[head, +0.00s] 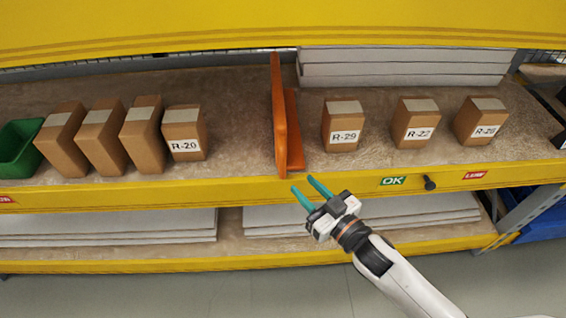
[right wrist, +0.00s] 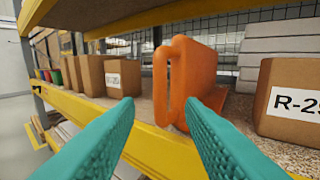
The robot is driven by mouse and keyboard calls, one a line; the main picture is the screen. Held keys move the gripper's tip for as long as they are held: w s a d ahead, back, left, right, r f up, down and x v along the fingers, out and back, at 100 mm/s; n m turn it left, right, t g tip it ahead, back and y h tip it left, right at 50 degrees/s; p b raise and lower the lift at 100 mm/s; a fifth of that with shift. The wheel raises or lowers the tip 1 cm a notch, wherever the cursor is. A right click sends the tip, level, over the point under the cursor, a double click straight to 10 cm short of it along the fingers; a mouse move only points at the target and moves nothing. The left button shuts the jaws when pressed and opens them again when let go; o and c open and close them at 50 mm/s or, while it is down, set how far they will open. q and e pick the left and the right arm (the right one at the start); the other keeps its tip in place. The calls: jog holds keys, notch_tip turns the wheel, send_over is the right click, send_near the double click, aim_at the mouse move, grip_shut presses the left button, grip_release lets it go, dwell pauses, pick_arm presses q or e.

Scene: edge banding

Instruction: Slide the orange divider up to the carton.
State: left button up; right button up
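The orange divider (head: 281,115) stands upright on the shelf, apart from the cartons on both sides. In the right wrist view the divider (right wrist: 185,80) shows end-on, ahead and between the fingertips. Carton R-20 (head: 184,130) is the nearest carton to its left, across a clear gap. Carton R-29 (head: 343,122) is the nearest to its right, closer than R-20. My right gripper (head: 308,186) is open and empty, in front of the shelf's yellow front edge, just short of the divider. My left gripper is not in view.
Several plain cartons (head: 102,130) and a green bin (head: 20,145) stand left of R-20. Carton R-22 (head: 415,120) and another carton (head: 481,120) stand to the right. The yellow shelf edge (head: 230,190) carries an OK label and a black knob (head: 430,183). The shelf between R-20 and the divider is bare.

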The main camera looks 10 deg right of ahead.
aim_at(285, 167)
jog(key=x, duration=0.9)
jog(key=shift+w+p, duration=0.15)
jog(key=shift+p, duration=0.2)
grip_shut()
